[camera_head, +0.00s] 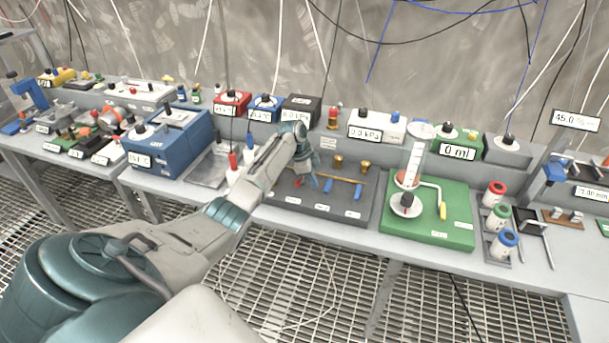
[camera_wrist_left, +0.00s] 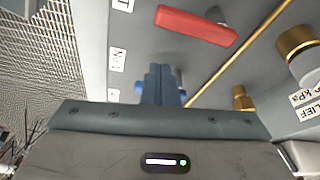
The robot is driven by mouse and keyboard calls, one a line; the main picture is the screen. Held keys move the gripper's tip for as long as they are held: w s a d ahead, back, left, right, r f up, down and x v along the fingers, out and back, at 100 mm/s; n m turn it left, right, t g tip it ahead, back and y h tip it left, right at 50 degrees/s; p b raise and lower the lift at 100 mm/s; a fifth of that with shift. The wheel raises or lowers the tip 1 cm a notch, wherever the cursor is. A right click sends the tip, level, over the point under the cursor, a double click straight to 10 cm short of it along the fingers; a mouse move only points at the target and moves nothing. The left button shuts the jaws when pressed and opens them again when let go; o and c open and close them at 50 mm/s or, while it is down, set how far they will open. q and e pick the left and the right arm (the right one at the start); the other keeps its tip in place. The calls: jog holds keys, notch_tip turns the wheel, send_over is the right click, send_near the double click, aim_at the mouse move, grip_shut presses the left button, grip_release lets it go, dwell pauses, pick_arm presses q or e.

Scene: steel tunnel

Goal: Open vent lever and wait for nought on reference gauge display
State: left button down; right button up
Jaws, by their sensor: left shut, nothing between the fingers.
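My left gripper (camera_head: 308,168) is over the dark valve board (camera_head: 280,202) on the bench. In the left wrist view its blue fingers (camera_wrist_left: 163,85) are shut together with nothing between them. A red lever handle (camera_wrist_left: 197,25) lies just beyond the fingertips, apart from them in the picture; I cannot read a label naming it the vent lever. Two blue levers (camera_head: 358,190) sit to its right in the head view. A white unit (camera_head: 376,122) behind the board shows what looks like 0.0 kPa. The black unit (camera_head: 301,108) has a kPa display too. I cannot tell which is the reference gauge.
Brass fittings (camera_head: 364,166) stand upright on the board. A green board (camera_head: 428,225) with a glass cylinder (camera_head: 414,165) is to the right, a blue box (camera_head: 168,140) to the left. Cables hang behind. Grating floor (camera_head: 330,290) lies in front of the bench.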

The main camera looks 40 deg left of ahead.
pick_arm(q)
jog(key=shift+b+v, duration=0.85)
jog(key=shift+v, duration=0.1)
jog(key=w+b+v, duration=0.1)
jog(key=b+v, duration=0.1)
jog(key=v, duration=0.6)
jog(key=shift+s+a+r, duration=0.1)
jog(key=shift+s, duration=0.05)
